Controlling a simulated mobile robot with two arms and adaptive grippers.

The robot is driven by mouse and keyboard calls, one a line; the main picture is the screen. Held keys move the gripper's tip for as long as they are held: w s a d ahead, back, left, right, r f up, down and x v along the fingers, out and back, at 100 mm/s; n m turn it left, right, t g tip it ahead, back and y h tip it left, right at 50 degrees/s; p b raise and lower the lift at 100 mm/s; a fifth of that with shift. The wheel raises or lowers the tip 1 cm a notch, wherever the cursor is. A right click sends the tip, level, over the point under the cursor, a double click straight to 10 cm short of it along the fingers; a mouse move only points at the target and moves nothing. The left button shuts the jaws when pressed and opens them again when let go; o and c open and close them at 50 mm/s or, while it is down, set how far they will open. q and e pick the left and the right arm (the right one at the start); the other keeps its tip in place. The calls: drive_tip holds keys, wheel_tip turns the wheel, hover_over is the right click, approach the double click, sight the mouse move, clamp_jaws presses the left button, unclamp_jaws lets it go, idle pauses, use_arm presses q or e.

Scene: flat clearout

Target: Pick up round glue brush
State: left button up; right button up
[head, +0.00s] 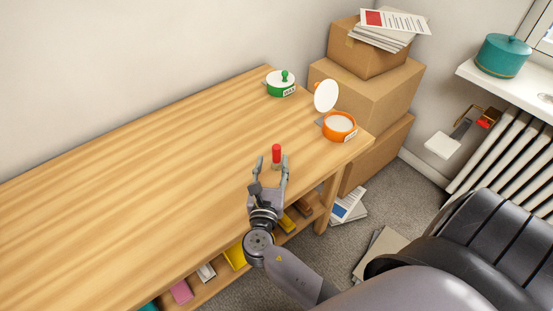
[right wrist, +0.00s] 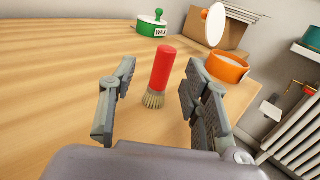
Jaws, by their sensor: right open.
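The round glue brush (head: 276,154) has a red cylindrical handle and stands upright on the wooden table, bristles down. In the right wrist view the brush (right wrist: 160,75) shows its tan bristles on the table top, between and just beyond my fingers. My right gripper (head: 272,172) is open and empty, its two fingers on either side of the line to the brush. The open fingers also show in the right wrist view (right wrist: 158,98), apart from the brush. My left gripper is not in view.
A green-lidded pot (head: 281,84) and an open orange pot (head: 339,126) with its white lid raised stand at the table's far right end. Cardboard boxes (head: 365,88) are stacked behind. The table's left part (head: 120,190) is clear. A shelf below holds several coloured items.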

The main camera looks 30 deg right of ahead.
sight(276, 153)
drive_tip(key=shift+d+r+b+x, duration=0.1)
drive_tip(key=shift+b+x, duration=0.15)
drive_tip(key=shift+x, duration=1.25)
drive_tip(key=shift+d+r+b+x, duration=0.15)
drive_tip(key=shift+b+x, duration=0.05)
drive_tip(key=shift+x, duration=1.3)
drive_tip(key=shift+s+a, duration=0.1)
drive_tip(key=shift+s, duration=0.15)
drive_tip(key=shift+c, duration=0.4)
clamp_jaws()
